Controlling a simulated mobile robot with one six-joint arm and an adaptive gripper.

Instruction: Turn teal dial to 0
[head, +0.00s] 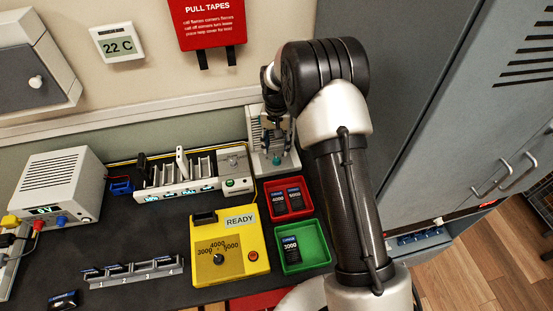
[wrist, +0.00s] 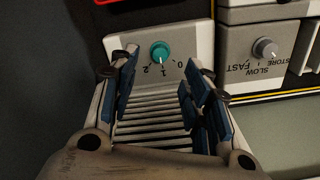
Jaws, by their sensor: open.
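The teal dial (wrist: 160,51) sits on the front of a pale ribbed unit (wrist: 197,44). In the wrist view its marks 0, 1 and 2 read upside down, and its pale pointer appears to face the 1. In the head view the dial (head: 277,160) is a small teal spot at the unit's foot. My gripper (wrist: 162,75) is open and empty. Its blue-padded fingers stand left and right of the dial's line, with the dial beyond the tips and apparently untouched. In the head view my gripper (head: 277,138) is over the unit, partly hidden by my arm.
A grey dial (wrist: 265,48) marked SLOW, FAST and STORE is on the neighbouring slotted device. A red tray (head: 268,210), a green tray (head: 284,268) and a yellow READY box (head: 205,270) stand in front. A grey cabinet (head: 440,90) is at right.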

